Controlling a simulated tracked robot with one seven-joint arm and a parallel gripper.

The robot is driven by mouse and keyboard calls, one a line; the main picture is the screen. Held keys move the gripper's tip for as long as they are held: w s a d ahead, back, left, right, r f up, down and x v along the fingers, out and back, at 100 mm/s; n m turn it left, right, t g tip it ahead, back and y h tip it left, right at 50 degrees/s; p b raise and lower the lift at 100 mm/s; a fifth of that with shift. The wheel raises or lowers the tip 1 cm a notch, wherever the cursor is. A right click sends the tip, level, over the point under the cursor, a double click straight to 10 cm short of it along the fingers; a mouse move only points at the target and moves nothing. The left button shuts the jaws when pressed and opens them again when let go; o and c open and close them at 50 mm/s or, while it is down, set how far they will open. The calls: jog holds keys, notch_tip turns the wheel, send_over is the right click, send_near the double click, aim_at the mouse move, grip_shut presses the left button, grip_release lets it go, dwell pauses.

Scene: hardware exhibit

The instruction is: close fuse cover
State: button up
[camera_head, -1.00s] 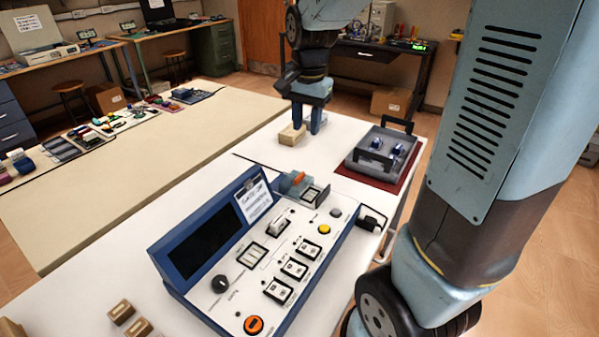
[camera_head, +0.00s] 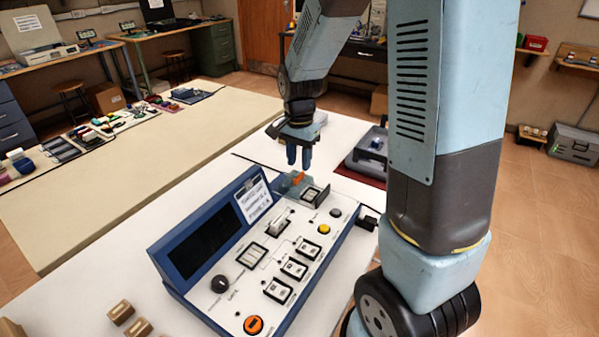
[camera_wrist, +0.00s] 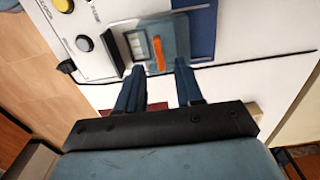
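The fuse cover (camera_head: 289,184) is a bluish see-through panel with an orange handle (camera_head: 298,177), at the far end of the blue-framed control panel (camera_head: 262,262). It appears raised, tilted up beside the fuse compartment (camera_head: 311,196). In the wrist view the cover (camera_wrist: 175,40) lies just beyond my fingertips, with its orange handle (camera_wrist: 158,54) between their lines, and pale fuses (camera_wrist: 138,44) show to its left. My gripper (camera_head: 298,164) points down above the cover; its fingers (camera_wrist: 160,70) are apart with nothing between them. Contact with the cover cannot be made out.
The panel carries an orange button (camera_head: 253,325), a yellow button (camera_head: 324,229), a black knob (camera_head: 219,284) and several switches. A grey tray (camera_head: 366,154) stands behind, partly hidden by my arm. Small wooden blocks (camera_head: 121,312) lie at the front left.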

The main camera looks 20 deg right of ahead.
aim_at(299, 175)
jog(key=shift+f, duration=2.3)
jog(key=shift+c, duration=0.3)
grip_shut()
